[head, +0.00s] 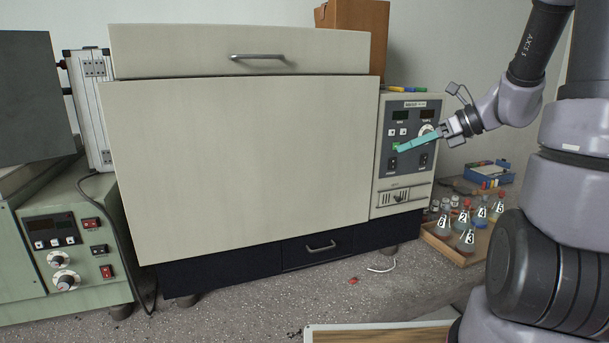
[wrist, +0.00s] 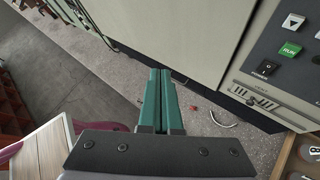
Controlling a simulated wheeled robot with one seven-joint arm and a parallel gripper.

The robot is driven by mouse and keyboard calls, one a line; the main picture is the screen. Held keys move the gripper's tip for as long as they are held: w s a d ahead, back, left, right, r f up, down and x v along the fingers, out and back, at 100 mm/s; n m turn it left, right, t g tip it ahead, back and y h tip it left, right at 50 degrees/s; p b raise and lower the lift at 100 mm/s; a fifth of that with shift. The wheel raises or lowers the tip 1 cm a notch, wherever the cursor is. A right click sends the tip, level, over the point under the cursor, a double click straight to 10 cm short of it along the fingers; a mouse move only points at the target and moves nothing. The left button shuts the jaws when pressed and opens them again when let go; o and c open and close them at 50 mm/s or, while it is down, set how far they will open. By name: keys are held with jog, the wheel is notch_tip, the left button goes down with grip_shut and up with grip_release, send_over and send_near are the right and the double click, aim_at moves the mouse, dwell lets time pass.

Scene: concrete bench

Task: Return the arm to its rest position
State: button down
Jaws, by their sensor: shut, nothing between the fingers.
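My gripper (head: 401,149) has teal fingers and is shut with nothing between them. In the head view its tips overlap the control panel (head: 407,115) of the large cream oven (head: 240,165), near the green button. In the wrist view the fingers (wrist: 161,74) lie side by side over the bench, with the oven front beyond them. The panel also shows at the right of the wrist view, with its green RUN button (wrist: 290,50) in plain sight. I cannot tell whether the tips touch the panel.
A wooden tray (head: 452,252) of numbered flasks stands on the bench right of the oven. A blue box (head: 488,174) lies behind it. A green instrument (head: 70,250) stands at the left. The bench front (head: 300,308) is mostly clear.

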jog(key=s+r+n+t+h, duration=0.1)
jog(key=s+r+n+h, duration=0.3)
jog(key=s+n, duration=0.3)
jog(key=s+r+n+t+h, duration=0.1)
jog(key=s+r+n+h, duration=0.3)
jog(key=n, duration=1.1)
jog(key=s+r, duration=0.2)
jog(key=s, duration=0.2)
jog(key=shift+s+a+n+h, duration=0.15)
jog(key=shift+s+n+h, duration=0.15)
jog(key=shift+h, duration=0.1)
jog(key=shift+w, duration=0.1)
